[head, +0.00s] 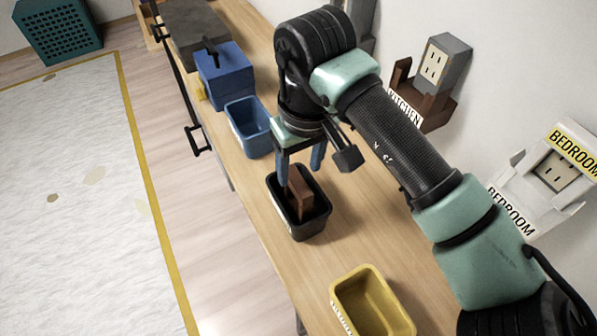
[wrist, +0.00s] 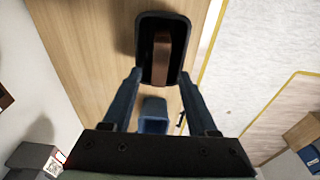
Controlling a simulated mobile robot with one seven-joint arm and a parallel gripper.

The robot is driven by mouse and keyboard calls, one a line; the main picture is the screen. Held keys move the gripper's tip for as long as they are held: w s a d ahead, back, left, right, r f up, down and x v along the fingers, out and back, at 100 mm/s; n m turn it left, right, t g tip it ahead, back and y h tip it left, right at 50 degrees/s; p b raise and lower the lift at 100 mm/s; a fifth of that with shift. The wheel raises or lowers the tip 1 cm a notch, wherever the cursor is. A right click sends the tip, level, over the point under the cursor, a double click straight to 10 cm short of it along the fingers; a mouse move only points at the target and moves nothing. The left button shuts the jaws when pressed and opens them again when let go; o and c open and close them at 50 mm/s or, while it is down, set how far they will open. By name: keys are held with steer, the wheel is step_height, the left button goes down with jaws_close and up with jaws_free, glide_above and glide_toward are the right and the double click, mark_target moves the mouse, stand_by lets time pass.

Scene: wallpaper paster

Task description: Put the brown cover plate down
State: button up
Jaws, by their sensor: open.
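The brown cover plate (head: 299,190) stands on edge inside a black bin (head: 306,231) on the wooden bench. In the wrist view the plate (wrist: 161,60) shows as a narrow brown strip in the middle of the black bin (wrist: 147,22). My gripper (head: 300,170) is above the bin with its blue fingers apart. In the wrist view my gripper (wrist: 160,78) has one finger on each side of the bin, with a gap between the fingers and the plate. The plate's lower part is hidden by the bin walls.
A yellow bin (head: 370,300) stands nearer on the bench (head: 265,215). A blue bin (head: 248,127) and a blue box (head: 224,75) stand beyond. Wall outlets marked KITCHEN (head: 447,62) and BEDROOM (head: 553,172) are at right. A dark rail runs along the bench's left edge.

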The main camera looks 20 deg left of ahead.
step_height(320, 180, up, 9)
steer(key=shift+s+d+f, duration=0.2)
steer(key=shift+s+d, duration=0.15)
steer(key=shift+d, duration=0.1)
steer(key=shift+a, duration=0.15)
